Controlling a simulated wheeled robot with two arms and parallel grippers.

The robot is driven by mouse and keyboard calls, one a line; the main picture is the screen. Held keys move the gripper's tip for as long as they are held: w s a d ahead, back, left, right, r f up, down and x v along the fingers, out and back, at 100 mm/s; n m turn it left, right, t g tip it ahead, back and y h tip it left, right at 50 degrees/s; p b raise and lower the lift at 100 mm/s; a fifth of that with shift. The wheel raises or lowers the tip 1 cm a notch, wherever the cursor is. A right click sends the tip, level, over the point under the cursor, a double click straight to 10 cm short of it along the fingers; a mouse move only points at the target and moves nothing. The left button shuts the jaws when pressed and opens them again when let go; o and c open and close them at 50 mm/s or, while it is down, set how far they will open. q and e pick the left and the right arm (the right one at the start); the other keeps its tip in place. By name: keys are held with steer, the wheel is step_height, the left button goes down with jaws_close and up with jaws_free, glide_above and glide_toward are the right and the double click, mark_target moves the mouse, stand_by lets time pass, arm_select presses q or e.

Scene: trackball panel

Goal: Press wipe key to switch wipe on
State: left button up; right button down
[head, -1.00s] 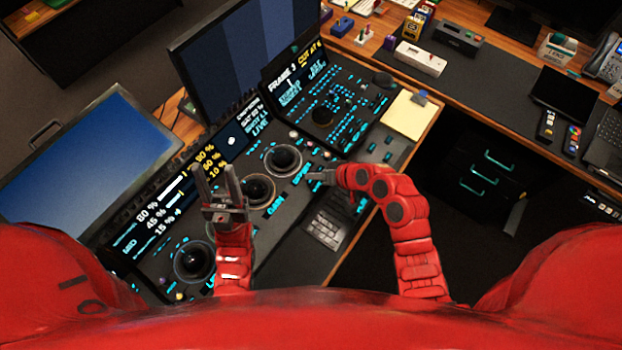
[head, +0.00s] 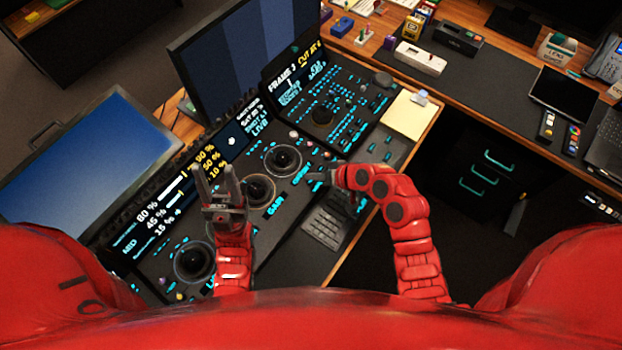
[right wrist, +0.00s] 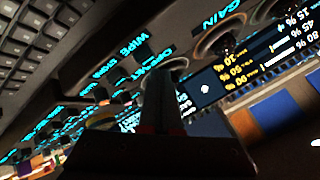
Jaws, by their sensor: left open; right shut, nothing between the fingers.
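The control panel carries a glowing WIPE label (right wrist: 121,44) in the right wrist view, among small dark keys. Which key it marks is hard to tell, and whether it is on I cannot tell. My right gripper (head: 314,177) is shut and empty over the panel's right part in the head view, close to the keys near the lower keyboard. It also shows in the right wrist view (right wrist: 160,95), its dark fingers covering part of the panel; contact cannot be told. My left gripper (head: 214,178) is open and empty over the panel's left part, near the middle trackball.
Trackballs (head: 283,159) sit along the panel (head: 150,262). A keyboard (head: 326,226) lies below my right gripper. A yellow notepad (head: 406,116) lies at the panel's right. Monitors (head: 80,160) stand behind. A wooden desk with small devices (head: 420,59) runs along the back right.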

stand_by(0.4)
steer(key=shift+f+b, duration=0.4)
steer(key=shift+b, duration=0.1)
steer(key=shift+f+b, duration=0.55)
steer(key=shift+f, duration=0.05)
stand_by(0.5)
steer(key=shift+r, duration=0.1)
steer(key=shift+r+p, duration=0.55)
steer(key=shift+r, duration=0.4)
step_height(320, 180, up, 5)
steer(key=p, duration=0.2)
steer(key=shift+p, duration=0.35)
stand_by(0.7)
